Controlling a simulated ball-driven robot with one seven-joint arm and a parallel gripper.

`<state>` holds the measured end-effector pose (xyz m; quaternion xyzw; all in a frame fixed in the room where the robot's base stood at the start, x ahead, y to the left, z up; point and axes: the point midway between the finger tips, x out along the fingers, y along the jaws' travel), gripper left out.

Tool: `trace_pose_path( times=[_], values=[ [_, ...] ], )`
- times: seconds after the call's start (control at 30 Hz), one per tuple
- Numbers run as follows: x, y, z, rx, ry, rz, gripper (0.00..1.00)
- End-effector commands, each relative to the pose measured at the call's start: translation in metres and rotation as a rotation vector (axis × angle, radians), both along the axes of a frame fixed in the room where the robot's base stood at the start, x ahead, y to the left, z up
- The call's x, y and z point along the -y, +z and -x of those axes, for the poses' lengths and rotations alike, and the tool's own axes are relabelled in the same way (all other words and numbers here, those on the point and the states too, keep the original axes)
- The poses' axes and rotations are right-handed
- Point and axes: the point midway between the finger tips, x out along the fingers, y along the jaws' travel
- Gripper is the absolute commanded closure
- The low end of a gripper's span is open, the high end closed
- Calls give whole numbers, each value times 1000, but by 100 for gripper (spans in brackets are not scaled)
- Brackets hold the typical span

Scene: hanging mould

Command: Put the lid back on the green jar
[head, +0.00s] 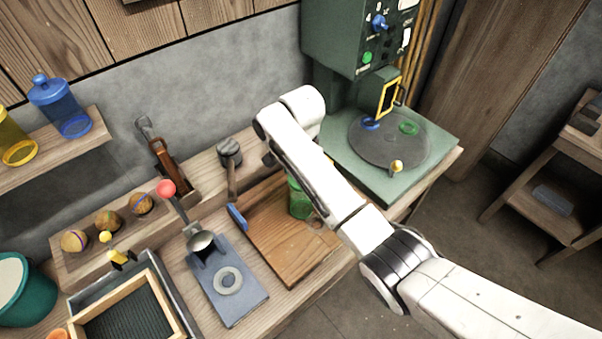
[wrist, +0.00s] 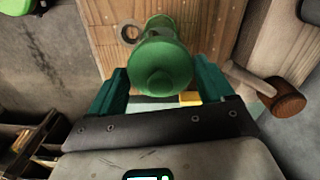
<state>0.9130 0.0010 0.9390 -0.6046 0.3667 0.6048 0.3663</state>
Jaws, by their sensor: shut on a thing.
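In the wrist view, my gripper (wrist: 162,72) is shut on a round green lid (wrist: 163,82) with a small knob, one finger on each side. Green see-through jar walls (wrist: 160,22) show just beyond the lid. The lid hides most of the jar, so I cannot tell whether the two touch. In the head view, the green jar (head: 298,199) stands upright on a wooden board, partly covered by my arm. My arm hides the gripper and lid there.
The wooden board (head: 275,245) lies on the bench. A green machine with a round plate (head: 385,150) stands behind right. The board's front part is clear.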

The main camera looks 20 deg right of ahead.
Motion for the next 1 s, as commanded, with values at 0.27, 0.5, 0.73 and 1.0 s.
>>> trace_pose_path(
  times=[0.27, 0.5, 0.73, 1.0],
  values=[
    [0, -28, 0, 1, 1, 0, 47],
    [0, -42, 0, 0, 0, 0, 47],
    [0, -46, 0, 1, 0, 0, 47],
    [0, -45, 0, 0, 0, 0, 47]
  ],
)
